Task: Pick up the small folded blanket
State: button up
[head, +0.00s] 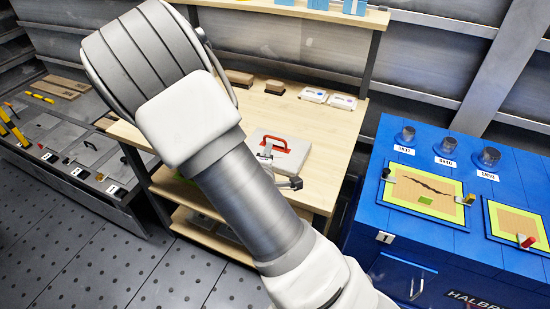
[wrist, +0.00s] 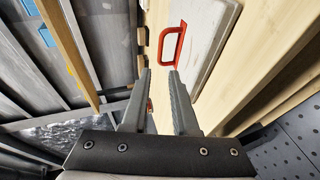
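I cannot make out a folded blanket for certain in either view. My gripper (wrist: 159,78) is open in the wrist view, with a clear gap between its two fingers and nothing held. In the head view my gripper is partly hidden behind my arm, over the wooden bench (head: 345,120). A pale case (head: 290,158) with a red handle lies on the bench close by. In the wrist view the red handle (wrist: 172,43) shows just beyond the fingertips; I cannot tell the exact distance.
Two small brown blocks (head: 275,87) and white boxes (head: 341,101) sit along the bench's back. A blue cabinet (head: 470,235) with framed panels stands at right. A low grey tool surface (head: 60,135) is at left. A shelf (head: 300,9) overhangs the bench.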

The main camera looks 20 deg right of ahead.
aim_at(275, 139)
jog(key=shift+w+d+f+b, duration=0.45)
jog(key=shift+f+b, duration=0.1)
jog(key=shift+b, duration=2.65)
jog(key=b+x, duration=0.1)
jog(key=x, duration=0.3)
jog(key=shift+w+d+r, duration=0.1)
jog(key=shift+w+d, duration=0.05)
jog(key=shift+w, duration=0.1)
jog(key=b+x, duration=0.1)
jog(key=x, duration=0.1)
jog(key=b+x, duration=0.1)
jog(key=x, duration=0.2)
jog(key=shift+s+d, duration=0.2)
jog(key=shift+d, duration=0.05)
jog(key=shift+w+d, duration=0.15)
jog(key=shift+w, duration=0.15)
jog(key=shift+c, duration=0.2)
grip_shut()
jog(key=shift+r, duration=0.1)
